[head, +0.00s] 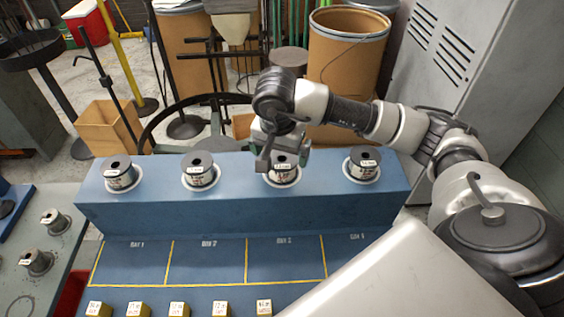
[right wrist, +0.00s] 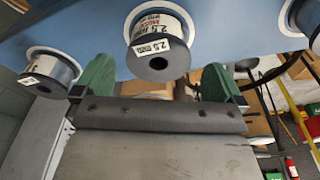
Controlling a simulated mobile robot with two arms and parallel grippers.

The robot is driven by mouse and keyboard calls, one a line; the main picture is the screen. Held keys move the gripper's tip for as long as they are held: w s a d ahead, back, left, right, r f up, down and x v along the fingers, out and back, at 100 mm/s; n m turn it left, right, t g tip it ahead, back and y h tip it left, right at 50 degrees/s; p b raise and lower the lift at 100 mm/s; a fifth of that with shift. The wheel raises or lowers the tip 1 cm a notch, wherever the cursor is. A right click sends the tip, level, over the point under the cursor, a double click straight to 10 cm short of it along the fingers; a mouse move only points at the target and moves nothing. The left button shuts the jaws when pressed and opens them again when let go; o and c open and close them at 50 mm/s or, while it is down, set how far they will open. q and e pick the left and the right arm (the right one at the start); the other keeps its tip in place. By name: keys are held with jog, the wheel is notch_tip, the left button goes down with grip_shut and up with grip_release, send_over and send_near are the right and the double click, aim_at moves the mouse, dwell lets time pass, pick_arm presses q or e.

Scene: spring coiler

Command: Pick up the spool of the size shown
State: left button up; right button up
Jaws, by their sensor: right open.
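Several dark-capped wire spools stand upright in white rings along the blue raised shelf (head: 250,207): the first (head: 119,173), second (head: 200,170), third (head: 284,172) and fourth (head: 363,165) from the left. Each has a small white size tag, too small to read surely in the head view. My right gripper (head: 278,150) is over the third spool and partly covers it. In the right wrist view its green fingers (right wrist: 157,83) are apart and empty. The third spool (right wrist: 160,45) lies beyond them, between their lines. My left gripper is not in view.
Marked bays (head: 208,262) on the blue lower surface are empty, with several yellow labelled blocks (head: 179,309) in front. A grey bench (head: 45,262) with metal pieces is at left. Drums (head: 345,60) and a grey cabinet (head: 455,50) stand behind.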

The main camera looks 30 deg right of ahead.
aim_at(282, 164)
jog(key=f, duration=0.2)
jog(key=f+p, duration=0.1)
jog(key=shift+w+d+f, duration=0.1)
jog(key=shift+d+f, duration=0.25)
jog(key=shift+f+p, duration=0.3)
jog(key=shift+f, duration=0.3)
jog(key=shift+w, duration=0.1)
jog(key=c, duration=1.1)
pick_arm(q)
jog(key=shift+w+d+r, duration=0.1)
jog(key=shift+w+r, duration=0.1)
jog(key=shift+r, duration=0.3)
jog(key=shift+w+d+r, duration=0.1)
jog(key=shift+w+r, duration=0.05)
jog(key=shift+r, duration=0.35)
pick_arm(e)
jog(key=shift+r, duration=0.1)
jog(key=shift+c, duration=0.6)
jog(key=shift+r, duration=0.1)
